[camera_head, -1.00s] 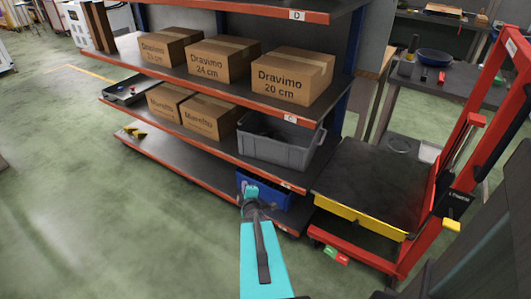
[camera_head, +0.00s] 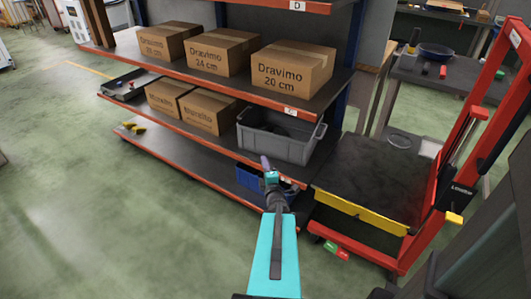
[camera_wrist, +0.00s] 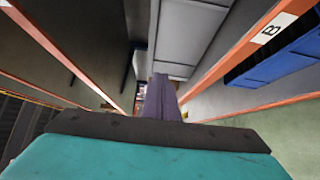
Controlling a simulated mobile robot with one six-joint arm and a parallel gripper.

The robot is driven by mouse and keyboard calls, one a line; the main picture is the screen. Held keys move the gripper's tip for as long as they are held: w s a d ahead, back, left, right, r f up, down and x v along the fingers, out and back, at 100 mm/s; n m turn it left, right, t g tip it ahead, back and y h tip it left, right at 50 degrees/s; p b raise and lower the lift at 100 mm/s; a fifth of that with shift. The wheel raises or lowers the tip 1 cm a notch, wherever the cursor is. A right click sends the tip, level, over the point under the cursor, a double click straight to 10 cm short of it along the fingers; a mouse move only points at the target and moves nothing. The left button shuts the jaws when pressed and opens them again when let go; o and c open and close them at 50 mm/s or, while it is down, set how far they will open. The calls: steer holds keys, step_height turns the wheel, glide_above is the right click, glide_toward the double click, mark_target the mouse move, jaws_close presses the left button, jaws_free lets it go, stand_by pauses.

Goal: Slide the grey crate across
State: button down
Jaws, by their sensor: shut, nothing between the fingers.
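The grey crate (camera_head: 276,146) is an open-topped bin with something dark inside, on the right end of the middle shelf (camera_head: 178,122). In the head view my gripper (camera_head: 266,163) is just in front of and below the crate's front face; I cannot tell whether it touches. In the wrist view my gripper (camera_wrist: 161,97) shows its narrow purple-grey fingers together, empty. A grey surface above it there seems to be the crate (camera_wrist: 188,32).
A red lift cart with a dark platform (camera_head: 375,178) and yellow front edge stands right of the shelf. A blue bin (camera_head: 250,179) is on the bottom shelf. Cardboard boxes (camera_head: 209,112) stand left of the crate. The floor (camera_head: 110,220) at left is clear.

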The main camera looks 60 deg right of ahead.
steer(key=shift+w+d+f+b, duration=0.1)
steer(key=shift+w+d+b, duration=0.05)
steer(key=shift+b, duration=0.2)
steer(key=b+x, duration=0.2)
steer(key=b, duration=0.2)
steer(key=shift+w+d, duration=0.15)
steer(key=b+x, duration=0.2)
steer(key=b, duration=0.3)
steer(key=shift+b, duration=0.3)
glide_toward(264, 137)
steer(key=shift+x, duration=2.85)
steer(key=shift+f, duration=0.1)
steer(key=shift+d, duration=0.1)
